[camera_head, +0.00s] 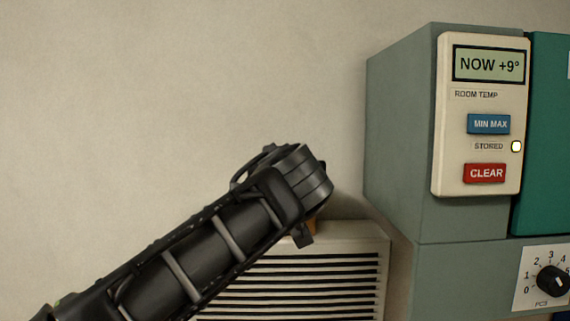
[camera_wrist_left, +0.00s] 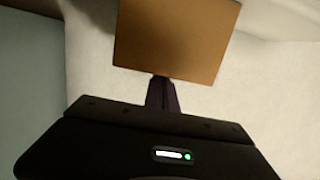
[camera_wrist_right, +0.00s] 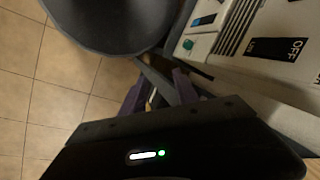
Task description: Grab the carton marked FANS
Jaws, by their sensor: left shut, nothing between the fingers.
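A plain brown box face (camera_wrist_left: 177,40), likely the carton, shows in the left wrist view just beyond my left fingertips (camera_wrist_left: 162,80). No FANS marking is visible on this face. My left fingers are together and empty; whether they touch the box I cannot tell. In the head view my left arm hides most of the box, and only a small orange-brown patch (camera_head: 312,226) shows beside the wrist, on top of the vented unit.
The cream vented unit (camera_head: 340,233) stands against a bare wall. Right of it is a grey-green cabinet (camera_head: 400,130) with a room-temperature panel (camera_head: 483,187) and a dial (camera_head: 552,281). The right wrist view shows tiled floor (camera_wrist_right: 40,60) and a panel marked OFF (camera_wrist_right: 280,48).

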